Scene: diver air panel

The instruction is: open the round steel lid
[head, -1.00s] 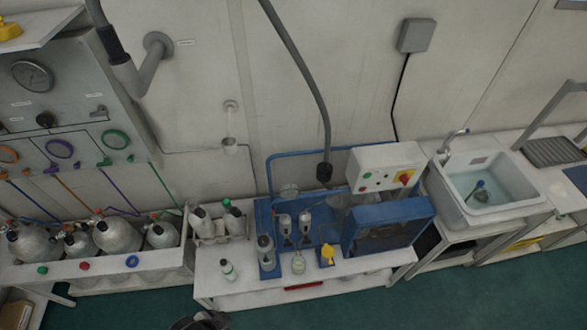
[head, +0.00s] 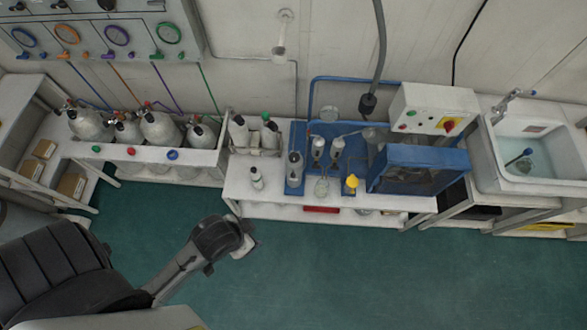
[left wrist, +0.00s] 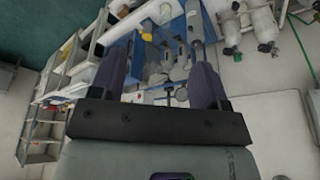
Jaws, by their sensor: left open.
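My left gripper (head: 240,243) is in front of the bench, over the green floor, well apart from the blue unit. In the left wrist view, my left gripper (left wrist: 158,72) has its fingers wide apart with nothing held. The blue unit (left wrist: 192,22) shows beyond them, blurred and tilted. My right gripper is not in view.
Grey cylinders (head: 160,128) stand in a rack on the left. A white control box (head: 432,108) and blue guard (head: 418,170) are on the bench's right side, beside a sink (head: 535,150). A hose (head: 379,50) hangs above. The green floor (head: 330,270) in front is clear.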

